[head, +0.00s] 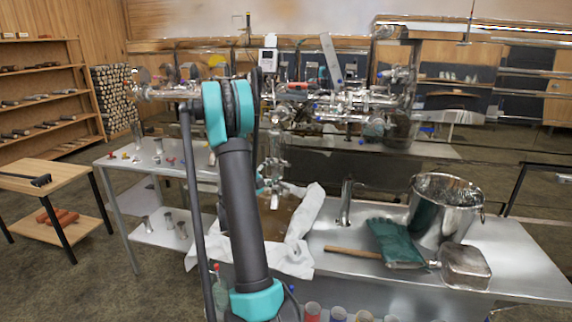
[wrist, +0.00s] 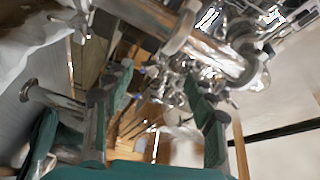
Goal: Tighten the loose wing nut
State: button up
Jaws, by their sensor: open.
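My gripper (wrist: 155,105) is open in the wrist view, with one dark green finger on each side and nothing clearly held between them. Steel pipework (wrist: 215,60) with a clamp-like collar fills the top of the wrist view, beyond and above the fingers. In the head view the evaporator's shiny pipes and fittings (head: 355,103) run across the middle behind my arm. I cannot pick out the loose wing nut in either view; the fittings are small and blurred. My gripper is hidden or cannot be made out in the head view.
A tap (head: 346,203) and white cloth (head: 303,215) are near my arm. A side table (head: 112,162) holds small fittings. Floor at far left is partly clear.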

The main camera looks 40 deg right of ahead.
aim_at(283, 165)
jog(key=x, duration=0.8)
jog(key=shift+w+d, duration=0.1)
jog(key=shift+d, duration=0.15)
jog(key=shift+c, duration=0.5)
jog(key=c, duration=1)
jog(key=shift+c, duration=0.2)
